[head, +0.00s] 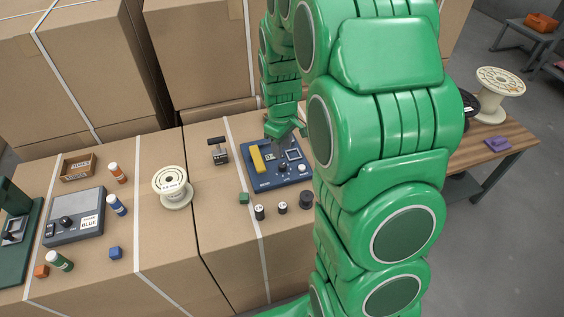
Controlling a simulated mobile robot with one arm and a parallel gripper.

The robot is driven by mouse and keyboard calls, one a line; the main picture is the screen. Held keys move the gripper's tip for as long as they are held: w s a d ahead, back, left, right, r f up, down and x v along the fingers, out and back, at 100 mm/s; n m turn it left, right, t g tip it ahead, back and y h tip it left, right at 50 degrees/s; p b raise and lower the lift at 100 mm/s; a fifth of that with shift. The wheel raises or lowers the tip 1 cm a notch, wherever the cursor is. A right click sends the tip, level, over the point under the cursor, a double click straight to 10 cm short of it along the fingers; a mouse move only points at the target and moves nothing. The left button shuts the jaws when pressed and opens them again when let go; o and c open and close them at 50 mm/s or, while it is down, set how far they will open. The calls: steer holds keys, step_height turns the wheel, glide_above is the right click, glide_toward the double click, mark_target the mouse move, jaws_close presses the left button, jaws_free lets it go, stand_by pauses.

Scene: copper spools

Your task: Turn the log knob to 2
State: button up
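A blue panel (262,182) lies on the cardboard boxes near the middle of the head view. It carries a yellow bar (257,159), a small white-framed square (293,155) and small knobs or switches along its front. I cannot tell which of these is the log knob, and its markings are too small to read. My gripper (284,131) is at the panel's far edge, pointing down, with my green arm hiding the panel's right side. Its fingertips are too small and partly hidden to show whether they are open or touching anything.
A black-handled lever (218,150) stands left of the panel. A green cube (243,198) and several dark cylinders (282,208) lie in front. A pale spool (173,187) and a grey box (73,218) with a dark knob and a "BLUE" label are further left.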

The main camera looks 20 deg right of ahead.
mark_target(282, 165)
steer(key=shift+w+d+f, duration=0.15)
steer(key=shift+w+f, duration=0.45)
steer(key=shift+f, duration=0.15)
steer(key=shift+d+f, duration=0.1)
steer(key=shift+f, duration=3.75)
jaws_close()
